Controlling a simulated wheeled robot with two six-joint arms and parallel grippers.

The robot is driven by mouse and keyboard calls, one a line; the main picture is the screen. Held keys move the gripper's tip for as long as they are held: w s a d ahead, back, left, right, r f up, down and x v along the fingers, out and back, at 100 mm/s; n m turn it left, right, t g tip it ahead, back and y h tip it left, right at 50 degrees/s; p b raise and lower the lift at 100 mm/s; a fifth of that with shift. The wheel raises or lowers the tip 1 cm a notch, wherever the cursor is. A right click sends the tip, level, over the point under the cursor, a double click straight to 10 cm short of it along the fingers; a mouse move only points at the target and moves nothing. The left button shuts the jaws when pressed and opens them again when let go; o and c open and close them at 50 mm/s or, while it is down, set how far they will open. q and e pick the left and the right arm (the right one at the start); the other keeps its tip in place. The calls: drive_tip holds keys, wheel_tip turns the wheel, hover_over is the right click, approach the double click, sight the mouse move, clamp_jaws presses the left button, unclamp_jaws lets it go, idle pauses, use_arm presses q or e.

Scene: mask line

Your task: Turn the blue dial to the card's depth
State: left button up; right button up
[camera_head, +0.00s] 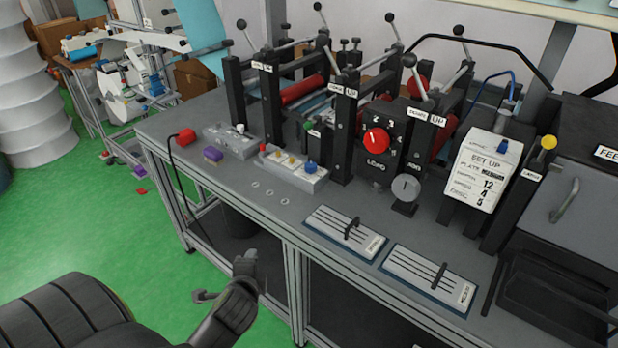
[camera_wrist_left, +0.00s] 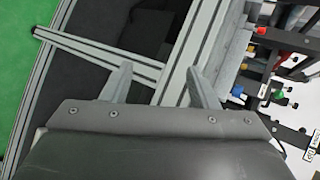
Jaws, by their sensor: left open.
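The blue dial (camera_head: 311,168) is a small knob at the right end of a low pale box (camera_head: 292,170) on the bench. The set-up card (camera_head: 476,175) leans at the right of the bench; it reads plate medium, then 12, 4 and 5, with row names too small to read surely. My left gripper (camera_head: 228,279) is low in front of the bench edge, apart from the dial. In the left wrist view its fingers (camera_wrist_left: 160,68) are spread with nothing between them. A small blue spot shows there, but I cannot tell if it is the dial. My right gripper is not in view.
A red numbered dial (camera_head: 376,141) and a grey dial (camera_head: 405,189) are right of the box. Two slotted slider plates (camera_head: 326,236) (camera_head: 412,285) lie near the front edge. Upright black frames stand behind.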

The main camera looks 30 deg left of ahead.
use_arm(q)
drive_tip(key=w+a+r+m+t, duration=0.1)
drive_tip(key=w+r+m+t, duration=0.4)
drive_tip(key=w+m, duration=0.45)
drive_tip(key=m+t+h, duration=0.2)
drive_tip(key=m+t, duration=0.1)
drive_tip(key=m, duration=0.9)
approach(309, 169)
drive_tip(key=shift+n+y, duration=0.25)
drive_tip(key=shift+y, duration=0.05)
drive_tip(key=b+x, duration=0.2)
drive_tip(key=x, duration=0.8)
drive_tip(key=shift+w+f, duration=0.1)
drive_tip(key=shift+w, duration=0.05)
drive_tip(key=c, duration=1)
